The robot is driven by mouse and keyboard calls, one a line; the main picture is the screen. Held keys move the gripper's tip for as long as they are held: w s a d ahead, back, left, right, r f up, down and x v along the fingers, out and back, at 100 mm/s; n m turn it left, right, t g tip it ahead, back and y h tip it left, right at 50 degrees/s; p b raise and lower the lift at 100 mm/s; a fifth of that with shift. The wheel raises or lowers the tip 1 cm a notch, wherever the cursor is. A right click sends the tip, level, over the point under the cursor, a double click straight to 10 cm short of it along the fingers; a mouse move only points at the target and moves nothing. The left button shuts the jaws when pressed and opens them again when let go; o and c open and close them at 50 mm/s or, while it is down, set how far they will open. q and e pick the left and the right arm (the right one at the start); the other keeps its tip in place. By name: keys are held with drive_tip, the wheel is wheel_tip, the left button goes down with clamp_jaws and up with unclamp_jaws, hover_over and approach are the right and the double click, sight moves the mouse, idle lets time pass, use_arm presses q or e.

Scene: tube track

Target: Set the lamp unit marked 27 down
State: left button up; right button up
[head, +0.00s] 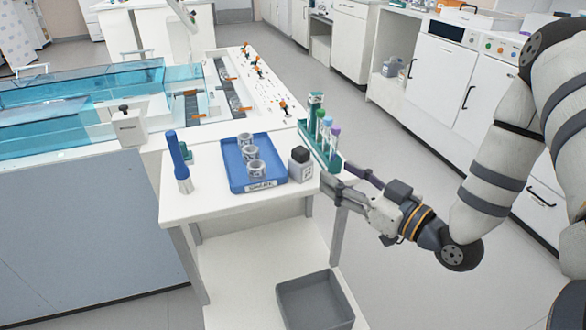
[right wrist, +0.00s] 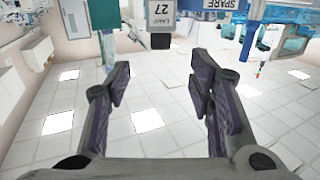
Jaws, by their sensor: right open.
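The lamp unit marked 27 (head: 300,167) is a small white-grey box with a black top. It stands upright on the white side table, between the blue tray and the green tube rack. In the right wrist view its label with the number 27 (right wrist: 160,14) shows at the top edge, beyond the fingertips. My right gripper (head: 343,180) is open and empty, just off the table's right edge and apart from the unit. Its two fingers (right wrist: 160,78) are spread wide with nothing between them. My left gripper is in neither view.
The blue tray (head: 233,180) holds grey-white ring-shaped parts. The green rack (head: 323,154) with capped tubes stands close to my right gripper. A blue-topped cylinder (head: 179,165) stands at the table's left. A grey bin (head: 314,300) sits on the lower shelf. The table's front left is clear.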

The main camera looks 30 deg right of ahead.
sight(306, 153)
drive_tip(key=w, duration=0.4)
drive_tip(key=w+a+b, duration=0.1)
drive_tip(key=w, duration=0.3)
drive_tip(key=w+a+b, duration=0.1)
drive_tip(key=w, duration=0.2)
drive_tip(key=shift+w+r, duration=0.1)
drive_tip(key=shift+w, duration=0.3)
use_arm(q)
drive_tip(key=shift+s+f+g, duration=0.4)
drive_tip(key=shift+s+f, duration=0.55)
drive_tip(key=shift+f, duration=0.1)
use_arm(e)
clamp_jaws()
